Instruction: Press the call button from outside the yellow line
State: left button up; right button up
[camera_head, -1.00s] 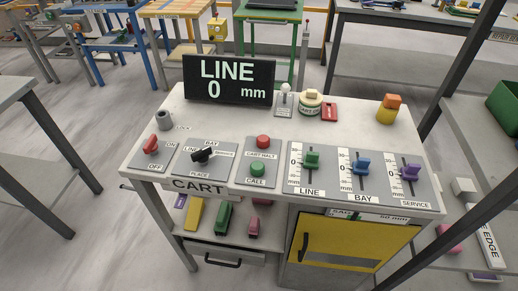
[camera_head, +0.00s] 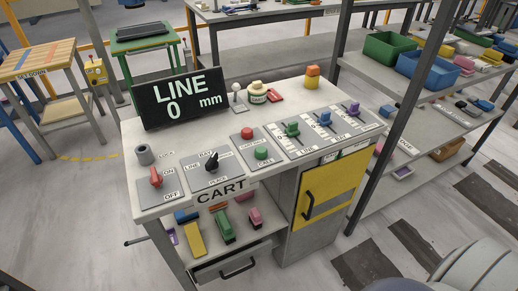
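The cart console (camera_head: 134,198) stands in the middle of the view with its controls on top. The green button (camera_head: 262,153) sits on a small grey panel below a red button (camera_head: 247,133); the label by the green one reads CALL. A curved yellow line (camera_head: 90,159) shows on the floor to the left of the console, and the console hides where it continues. Neither gripper is in view. A rounded pale part at the lower right seems to be mine.
A display (camera_head: 181,99) reads LINE 0 mm. A red switch (camera_head: 156,177), a black knob (camera_head: 211,161) and three sliders share the console top. A shelf rack (camera_head: 405,82) with bins stands right. Open floor (camera_head: 75,225) lies at left.

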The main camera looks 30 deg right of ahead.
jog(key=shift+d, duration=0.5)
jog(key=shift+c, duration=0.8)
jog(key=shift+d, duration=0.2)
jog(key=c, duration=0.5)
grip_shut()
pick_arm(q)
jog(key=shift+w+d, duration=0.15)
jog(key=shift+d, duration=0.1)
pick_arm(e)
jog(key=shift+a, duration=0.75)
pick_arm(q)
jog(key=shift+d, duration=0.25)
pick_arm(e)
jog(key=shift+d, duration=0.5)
